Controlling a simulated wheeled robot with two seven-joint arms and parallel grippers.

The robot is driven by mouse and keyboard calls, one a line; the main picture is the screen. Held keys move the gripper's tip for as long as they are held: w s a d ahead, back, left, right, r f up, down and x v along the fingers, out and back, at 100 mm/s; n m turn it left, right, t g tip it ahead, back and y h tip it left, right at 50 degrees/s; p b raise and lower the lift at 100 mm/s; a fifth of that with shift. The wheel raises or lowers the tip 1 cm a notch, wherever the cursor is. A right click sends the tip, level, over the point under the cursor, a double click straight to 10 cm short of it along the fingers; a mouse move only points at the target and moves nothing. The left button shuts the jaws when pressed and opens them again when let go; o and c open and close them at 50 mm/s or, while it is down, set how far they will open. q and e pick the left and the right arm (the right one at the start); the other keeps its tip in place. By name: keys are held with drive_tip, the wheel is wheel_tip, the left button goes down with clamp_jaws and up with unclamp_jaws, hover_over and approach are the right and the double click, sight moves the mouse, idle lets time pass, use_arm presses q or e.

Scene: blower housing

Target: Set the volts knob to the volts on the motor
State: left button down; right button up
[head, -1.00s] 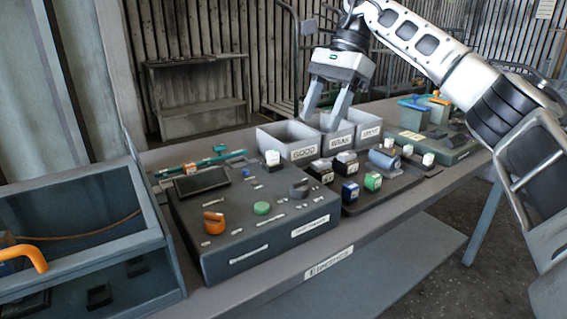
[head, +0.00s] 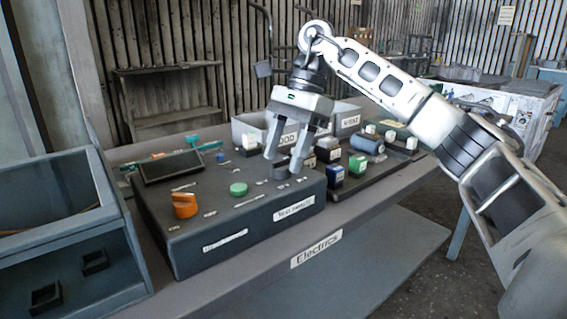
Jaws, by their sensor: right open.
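The dark test box (head: 190,250) sits on the bench with an orange knob (head: 184,207), a green button (head: 238,189) and a dark grey knob (head: 281,166) on its top. Small labels mark the settings, too small to read, so I cannot tell by print which knob is volts. My right gripper (head: 285,162) is open and points down, its fingers on either side of the dark knob; contact cannot be told. A blue-grey cylinder (head: 367,145), which looks like the motor, lies on a dark tray to the right; its print is unreadable. My left gripper is out of view.
Grey bins (head: 249,124) with labels stand behind the gripper. Several small coloured blocks, among them a green one (head: 357,165), stand right of the box. A blue-grey open bin (head: 60,230) is at the left. The bench front carries an "Electrics" label (head: 316,249).

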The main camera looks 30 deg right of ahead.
drive_tip(key=shift+a+f, duration=0.25)
drive_tip(key=shift+f, duration=0.25)
drive_tip(key=c, duration=1)
drive_tip(key=shift+o, duration=0.2)
